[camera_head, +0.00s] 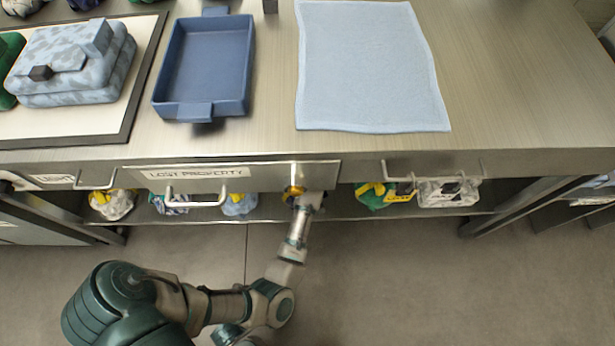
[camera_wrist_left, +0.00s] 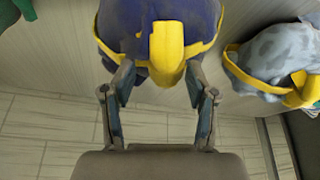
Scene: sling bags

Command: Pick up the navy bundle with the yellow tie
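The navy bundle (camera_wrist_left: 135,22) with its yellow tie (camera_wrist_left: 167,50) fills the top middle of the left wrist view, on a pale shelf surface. In the head view it is mostly hidden by my arm and the counter edge; a yellow patch (camera_head: 293,191) shows at the shelf opening. My left gripper (camera_wrist_left: 158,72) is open, with one finger on each side of the bundle's near part and the tie between them. I cannot tell whether the fingers touch the cloth. My right gripper is not in view.
A light-blue bundle with a yellow band (camera_wrist_left: 272,58) lies close beside it. Other bundles share the low shelf, including a green one (camera_head: 370,196). The "LOST PROPERTY" drawer front (camera_head: 250,176) overhangs. On the counter are a blue tray (camera_head: 178,108) and a light-blue cloth (camera_head: 370,65).

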